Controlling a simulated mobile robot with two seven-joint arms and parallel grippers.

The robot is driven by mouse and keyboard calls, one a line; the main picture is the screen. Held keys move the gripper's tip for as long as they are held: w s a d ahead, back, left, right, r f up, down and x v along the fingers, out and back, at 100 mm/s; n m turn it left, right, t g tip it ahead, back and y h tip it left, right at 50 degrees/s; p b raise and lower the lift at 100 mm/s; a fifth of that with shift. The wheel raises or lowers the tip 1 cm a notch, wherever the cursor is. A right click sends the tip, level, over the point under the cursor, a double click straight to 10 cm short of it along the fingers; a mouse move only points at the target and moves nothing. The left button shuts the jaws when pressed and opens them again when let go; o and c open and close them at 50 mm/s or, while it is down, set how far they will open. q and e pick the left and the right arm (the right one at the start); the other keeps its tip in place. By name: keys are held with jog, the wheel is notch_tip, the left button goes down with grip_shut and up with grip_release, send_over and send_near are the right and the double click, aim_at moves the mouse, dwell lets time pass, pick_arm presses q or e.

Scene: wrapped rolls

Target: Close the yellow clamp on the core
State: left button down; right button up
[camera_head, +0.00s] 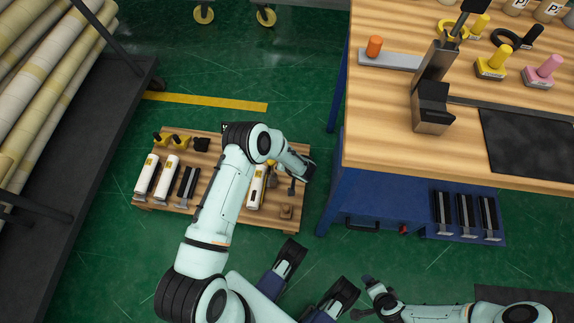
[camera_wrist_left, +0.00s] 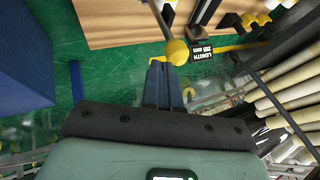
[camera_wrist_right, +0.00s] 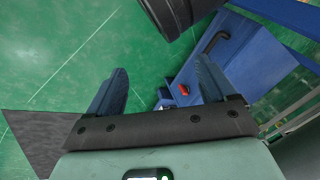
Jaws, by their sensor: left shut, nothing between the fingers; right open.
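The yellow clamp's ball knob (camera_wrist_left: 177,52) sits on a thin grey rod right at the fingertips of my left gripper (camera_wrist_left: 160,68). The fingers are shut together with nothing between them; I cannot tell if they touch the knob. In the head view my left gripper (camera_head: 292,182) is over the right part of a wooden board, and a bit of yellow (camera_head: 271,162) shows beside it. A white roll (camera_head: 257,188), perhaps the core, lies there, partly hidden by my arm. My right gripper (camera_wrist_right: 160,85) is open and empty, low at the bottom of the head view (camera_head: 366,298).
A black "LENGTH 285" display (camera_wrist_left: 201,53) stands beside the knob. A workbench (camera_head: 385,155) is to the right, a rack of rolls (camera_head: 45,80) to the left.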

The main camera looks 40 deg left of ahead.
pick_arm(q)
jog(key=b+x, duration=0.1)
jog(key=x, duration=0.3)
jog(key=shift+a+f, duration=0.1)
jog(key=shift+f, duration=0.05)
pick_arm(e)
jog(key=shift+s+d+f+g, duration=0.2)
jog(key=shift+s+f, duration=0.25)
jog(key=shift+f, duration=0.15)
jog(key=shift+s+d+f+g, duration=0.1)
jog(key=shift+s+d+f, duration=0.05)
jog(key=shift+s+f, duration=0.4)
pick_arm(q)
jog(key=shift+a, duration=0.1)
pick_arm(e)
jog(key=shift+w, duration=0.2)
